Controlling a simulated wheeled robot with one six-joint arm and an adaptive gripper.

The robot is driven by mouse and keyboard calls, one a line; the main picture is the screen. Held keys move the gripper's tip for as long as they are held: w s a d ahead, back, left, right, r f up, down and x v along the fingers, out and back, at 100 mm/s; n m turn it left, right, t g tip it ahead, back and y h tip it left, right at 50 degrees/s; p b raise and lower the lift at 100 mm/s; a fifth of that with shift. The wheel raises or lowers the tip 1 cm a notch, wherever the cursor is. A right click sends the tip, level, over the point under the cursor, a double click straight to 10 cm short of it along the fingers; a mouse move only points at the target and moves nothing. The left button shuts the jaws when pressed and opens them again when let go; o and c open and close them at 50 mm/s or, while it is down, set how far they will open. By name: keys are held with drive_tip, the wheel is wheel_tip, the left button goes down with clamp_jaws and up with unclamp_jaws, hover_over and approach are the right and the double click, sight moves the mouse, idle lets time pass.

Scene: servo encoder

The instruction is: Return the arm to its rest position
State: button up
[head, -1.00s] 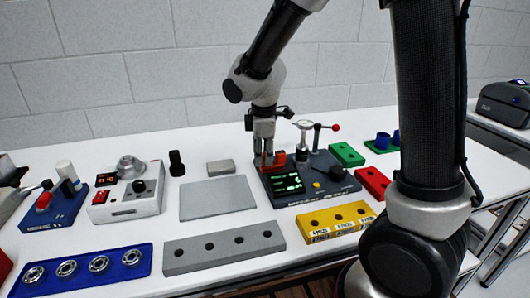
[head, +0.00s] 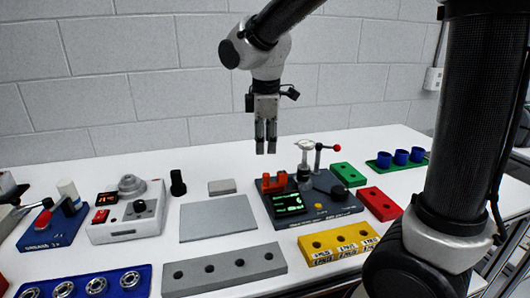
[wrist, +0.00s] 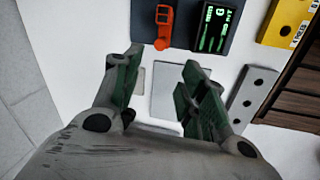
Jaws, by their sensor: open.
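My gripper (head: 266,148) hangs in the air above the back of the white table in the head view, fingers pointing down. It is open and empty. In the wrist view the two fingers (wrist: 158,85) are apart with only the table and a grey plate below them. The dark test station (head: 310,208) with a green-lit screen (head: 289,203) sits below my gripper and a little to its right. An orange-red part (head: 273,183) is at the station's back left. It also shows in the wrist view (wrist: 165,24), clear of the fingers.
A grey flat plate (head: 217,222) lies left of the station. A dial gauge stand with a red-knobbed lever (head: 318,160) rises at the station's back. A yellow block (head: 341,243), a grey block with holes (head: 224,269) and a grey-white device (head: 128,219) stand around. The wall is behind.

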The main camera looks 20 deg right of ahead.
drive_tip(key=shift+r, duration=0.15)
drive_tip(key=s+d+r+m+t, duration=0.2)
drive_tip(key=s+d+m, duration=1.3)
drive_tip(key=s+d, duration=0.3)
drive_tip(key=s, duration=0.3)
drive_tip(key=shift+d+r+m, duration=0.15)
drive_tip(key=shift+r+m, duration=0.15)
drive_tip(key=shift+m, duration=0.1)
